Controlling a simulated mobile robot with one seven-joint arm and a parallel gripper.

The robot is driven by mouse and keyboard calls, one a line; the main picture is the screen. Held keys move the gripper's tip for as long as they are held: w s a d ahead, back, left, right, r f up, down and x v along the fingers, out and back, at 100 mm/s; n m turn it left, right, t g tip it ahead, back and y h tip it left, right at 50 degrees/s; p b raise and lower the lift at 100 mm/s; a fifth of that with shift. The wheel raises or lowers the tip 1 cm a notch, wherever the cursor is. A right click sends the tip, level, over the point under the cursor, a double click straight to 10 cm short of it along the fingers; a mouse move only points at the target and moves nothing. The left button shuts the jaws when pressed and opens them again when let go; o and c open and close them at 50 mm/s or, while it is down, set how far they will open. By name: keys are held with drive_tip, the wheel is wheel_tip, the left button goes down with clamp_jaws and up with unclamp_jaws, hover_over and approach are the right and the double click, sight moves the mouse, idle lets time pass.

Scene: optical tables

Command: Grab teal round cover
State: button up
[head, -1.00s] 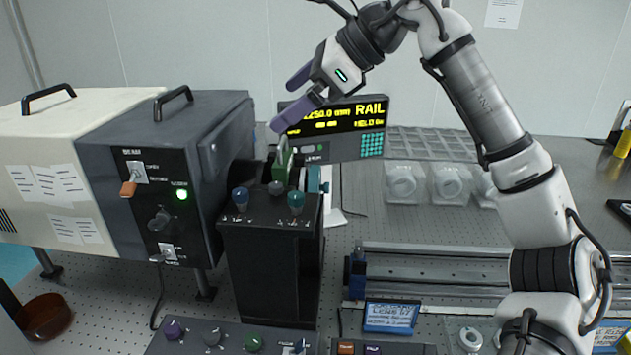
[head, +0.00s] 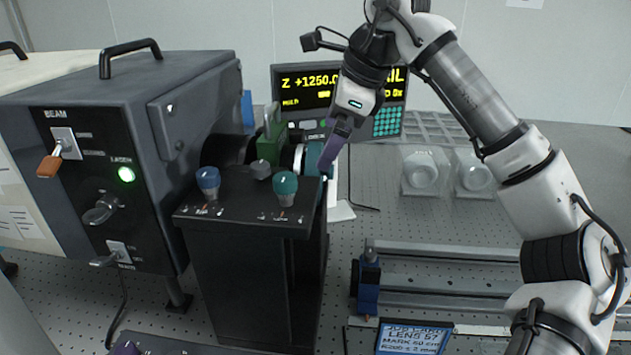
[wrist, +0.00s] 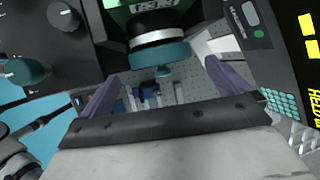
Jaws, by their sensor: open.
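The teal round cover (head: 313,158) sits on the right end of a white and black round part on the black stand, facing right. In the wrist view the cover (wrist: 160,55) is a teal band below a black ring, just beyond the fingertips and roughly centred between them. My gripper (head: 330,158) has purple fingers and is right beside the cover in the head view, hiding part of it. In the wrist view my gripper (wrist: 162,70) is open, with its fingers spread wide and nothing held. I cannot tell whether a finger touches the cover.
A green block (head: 270,142) and blue (head: 207,180) and teal (head: 285,186) knobs are on the black stand (head: 250,230). The grey beam box (head: 110,120) stands left. The lit display (head: 300,90) is close behind my gripper. A metal rail (head: 450,265) lies right.

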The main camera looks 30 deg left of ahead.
sight(321, 172)
drive_tip(key=shift+p+x, duration=0.5)
drive_tip(key=shift+x, duration=3.45)
drive_tip(key=shift+d, duration=0.15)
drive_tip(key=c, duration=0.8)
drive_tip(key=shift+o, duration=0.2)
drive_tip(key=shift+r, duration=0.1)
